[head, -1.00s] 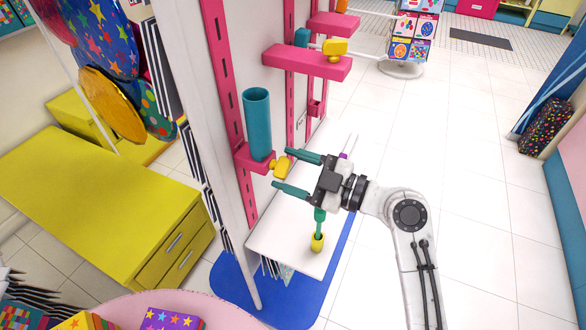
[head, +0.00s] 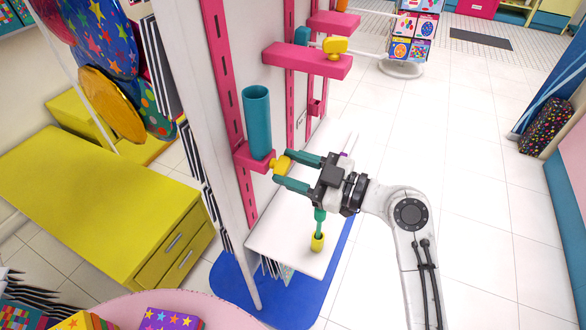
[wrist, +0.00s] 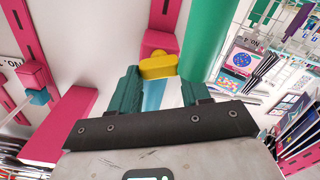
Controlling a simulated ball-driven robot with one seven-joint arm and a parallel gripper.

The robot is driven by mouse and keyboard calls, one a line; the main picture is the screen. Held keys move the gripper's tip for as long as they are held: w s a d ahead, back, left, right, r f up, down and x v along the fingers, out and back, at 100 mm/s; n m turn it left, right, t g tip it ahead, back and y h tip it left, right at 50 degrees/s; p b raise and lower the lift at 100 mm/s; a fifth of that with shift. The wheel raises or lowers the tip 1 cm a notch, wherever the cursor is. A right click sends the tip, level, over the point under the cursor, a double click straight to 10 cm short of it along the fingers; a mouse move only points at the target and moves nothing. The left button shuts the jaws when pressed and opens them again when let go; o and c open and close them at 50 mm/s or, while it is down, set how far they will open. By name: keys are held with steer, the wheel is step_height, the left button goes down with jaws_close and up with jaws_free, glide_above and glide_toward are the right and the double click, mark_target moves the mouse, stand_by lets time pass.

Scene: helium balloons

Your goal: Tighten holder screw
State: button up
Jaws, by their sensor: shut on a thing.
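The holder is a pink bracket (head: 243,153) on the pink slotted rail, carrying an upright teal tube (head: 257,120). Its screw has a yellow knob (head: 281,162) on the side facing my arm. My gripper (head: 284,170) has its teal fingers shut on this knob, one on each side. In the wrist view, the yellow knob (wrist: 157,66) shows at the fingertips, with the pink bracket (wrist: 155,41) behind it and the tube (wrist: 206,40) to the right. The screw's thread is hidden.
A larger pink bracket (head: 310,62) with another yellow knob (head: 334,47) sits higher on the rails. A white shelf (head: 270,235) lies below my gripper. A green rod with a yellow end (head: 317,241) shows above the shelf. The floor at right is clear.

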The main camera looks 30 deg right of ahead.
steer(key=shift+d+m, duration=0.1)
steer(key=shift+m, duration=1.9)
steer(key=o, duration=1.1)
steer(key=shift+c, duration=0.2)
steer(key=b+v, duration=0.2)
steer(key=v, duration=0.8)
steer(key=shift+s+d+b, duration=0.25)
steer(key=shift+s+b, duration=0.05)
steer(key=shift+b, duration=0.05)
